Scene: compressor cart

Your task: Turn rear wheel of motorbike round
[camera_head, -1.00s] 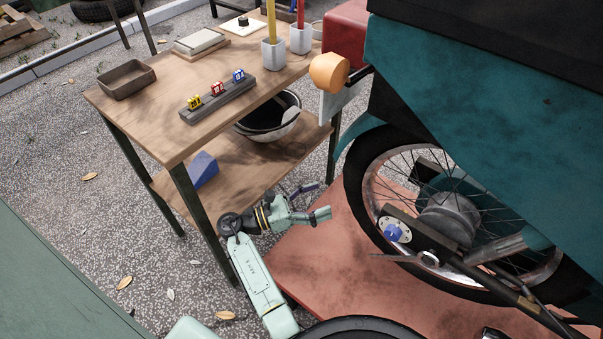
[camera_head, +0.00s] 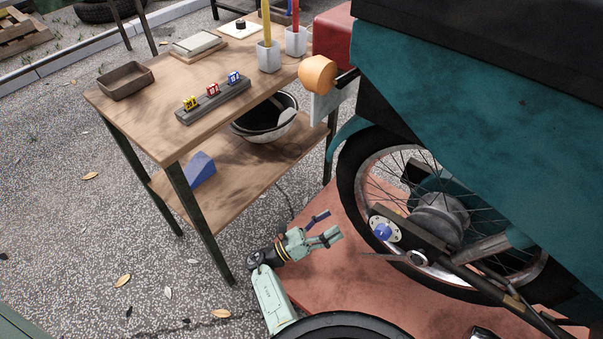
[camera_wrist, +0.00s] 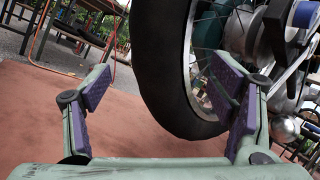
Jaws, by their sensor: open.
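The rear wheel (camera_head: 352,196) of the motorbike has a black tyre, a silver rim and spokes, and it stands over a reddish mat. In the wrist view the tyre (camera_wrist: 165,85) rises beyond my gripper, in the gap between its fingers as seen from the wrist. My gripper (camera_head: 326,227) is open and empty, low over the mat to the left of the wheel. Its purple-padded fingers (camera_wrist: 160,98) are spread wide. I cannot tell how far the fingertips are from the tyre. The teal bodywork (camera_head: 470,120) hides the wheel's upper part.
A wooden workbench (camera_head: 150,100) with a lower shelf stands to the left and holds several small items. The reddish mat (camera_head: 350,275) lies under the wheel. A dark axle arm with a blue knob (camera_head: 383,232) crosses the wheel's near side. Gravel ground is open below the bench.

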